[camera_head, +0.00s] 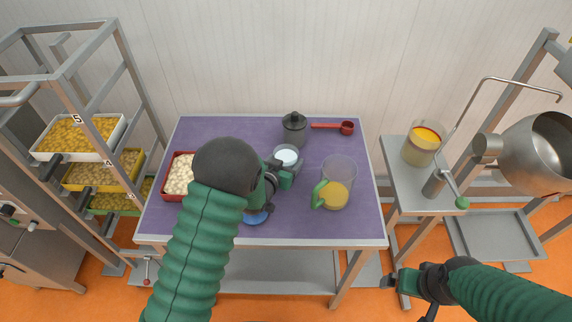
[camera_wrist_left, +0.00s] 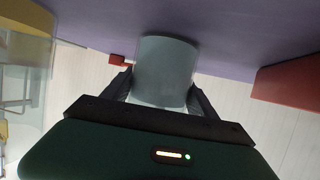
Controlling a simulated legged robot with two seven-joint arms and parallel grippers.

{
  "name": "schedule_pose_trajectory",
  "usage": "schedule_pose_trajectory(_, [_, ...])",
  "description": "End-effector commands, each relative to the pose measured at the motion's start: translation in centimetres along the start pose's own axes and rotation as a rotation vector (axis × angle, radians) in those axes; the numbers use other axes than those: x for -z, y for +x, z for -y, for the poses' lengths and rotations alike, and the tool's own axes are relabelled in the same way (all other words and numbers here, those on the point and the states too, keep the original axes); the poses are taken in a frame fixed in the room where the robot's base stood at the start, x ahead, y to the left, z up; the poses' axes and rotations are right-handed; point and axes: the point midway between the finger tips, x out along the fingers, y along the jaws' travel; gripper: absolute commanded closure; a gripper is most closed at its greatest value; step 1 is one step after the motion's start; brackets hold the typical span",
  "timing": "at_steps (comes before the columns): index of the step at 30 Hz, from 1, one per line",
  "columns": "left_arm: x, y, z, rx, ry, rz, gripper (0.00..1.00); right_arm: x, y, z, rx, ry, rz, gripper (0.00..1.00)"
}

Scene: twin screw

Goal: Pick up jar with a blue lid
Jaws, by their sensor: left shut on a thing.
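My left gripper (camera_head: 286,169) is over the middle of the purple table and is shut on a pale glass jar (camera_head: 287,156) with a whitish top. In the left wrist view the jar shows as a pale grey cylinder (camera_wrist_left: 166,70) between the two fingers. A blue round thing (camera_head: 256,218) lies near the table's front edge, partly hidden by my left arm; I cannot tell whether it is a loose lid or the top of a jar. My right gripper (camera_head: 404,282) is low at the right, off the table; its jaw opening is unclear.
A dark lidded pot (camera_head: 294,129) stands just behind the held jar, and a red scoop (camera_head: 335,127) lies to its right. A clear jug (camera_head: 336,170) with yellow contents and a green handle stands right of the gripper. A red tray (camera_head: 176,182) of pale pieces is at the left.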

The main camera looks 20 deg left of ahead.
Motion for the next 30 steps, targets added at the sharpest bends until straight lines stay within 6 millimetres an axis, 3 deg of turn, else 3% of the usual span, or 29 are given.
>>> schedule_pose_trajectory(3, [-0.1,0.0,0.1,0.002,-0.001,0.002,0.82,0.0,0.0,0.0,0.000,0.000,0.000,0.02])
schedule_pose_trajectory(11, [0.1,-0.1,0.0,0.001,0.000,0.004,0.82,0.0,-0.2,0.0,0.000,0.000,0.000,0.02])
schedule_pose_trajectory(21, [3.8,-1.6,0.0,0.000,0.000,-0.001,0.82,0.7,-2.8,0.0,0.000,0.000,0.000,0.02])
schedule_pose_trajectory(26, [2.5,-4.2,-0.9,-0.001,-0.001,0.003,0.82,0.6,-2.6,0.0,0.000,0.000,0.000,0.02])
schedule_pose_trajectory(30, [1.3,-7.7,-2.0,-0.001,-0.001,0.003,0.82,0.6,-2.6,0.0,0.000,0.000,0.000,0.02])
